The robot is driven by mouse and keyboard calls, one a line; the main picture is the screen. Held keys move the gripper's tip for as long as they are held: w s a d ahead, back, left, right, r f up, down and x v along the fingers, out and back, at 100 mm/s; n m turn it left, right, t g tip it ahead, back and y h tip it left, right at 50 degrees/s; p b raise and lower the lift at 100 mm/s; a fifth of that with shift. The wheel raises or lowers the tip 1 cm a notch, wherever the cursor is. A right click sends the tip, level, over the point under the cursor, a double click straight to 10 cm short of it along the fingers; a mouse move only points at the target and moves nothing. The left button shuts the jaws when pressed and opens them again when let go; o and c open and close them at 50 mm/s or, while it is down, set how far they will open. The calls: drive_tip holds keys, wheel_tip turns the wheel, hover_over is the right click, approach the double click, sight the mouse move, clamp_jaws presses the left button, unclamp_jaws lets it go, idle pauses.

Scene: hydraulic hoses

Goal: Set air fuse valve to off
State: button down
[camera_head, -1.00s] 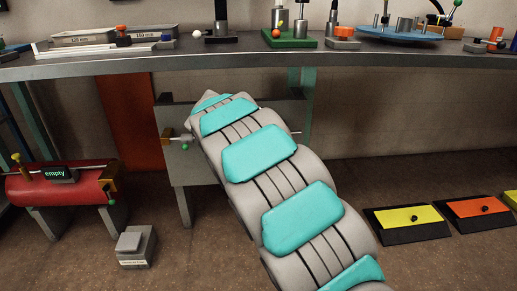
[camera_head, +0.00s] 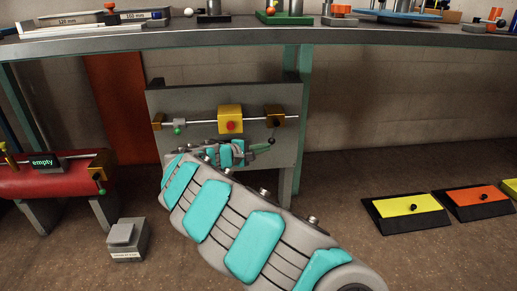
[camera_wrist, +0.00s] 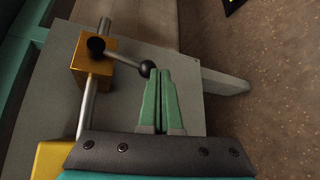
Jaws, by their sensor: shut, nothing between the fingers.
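A grey panel (camera_head: 170,103) under the bench carries a horizontal pipe with fittings. At its right end sits a gold valve block (camera_head: 275,108) with a lever hanging down to a black ball knob (camera_head: 271,140). The valve block (camera_wrist: 93,62) and the knob (camera_wrist: 147,68) also show in the wrist view. No label shows whether this is the air fuse valve. My gripper (camera_wrist: 160,72) has green fingers, closed together and empty. The fingertips are right beside the knob; I cannot tell if they touch it. In the head view my gripper (camera_head: 262,147) is just below the lever.
A yellow box with a red button (camera_head: 230,125) and a small green-knobbed valve (camera_head: 178,129) share the pipe. A red tank (camera_head: 45,180) reading "empty" stands left, with a grey block (camera_head: 127,238) near it. Yellow (camera_head: 408,206) and orange (camera_head: 476,196) pedals lie right. The bench (camera_head: 340,40) overhangs.

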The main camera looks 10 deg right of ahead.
drive_tip(key=shift+d+f, duration=0.45)
drive_tip(key=shift+d, duration=0.4)
drive_tip(key=shift+b, duration=0.3)
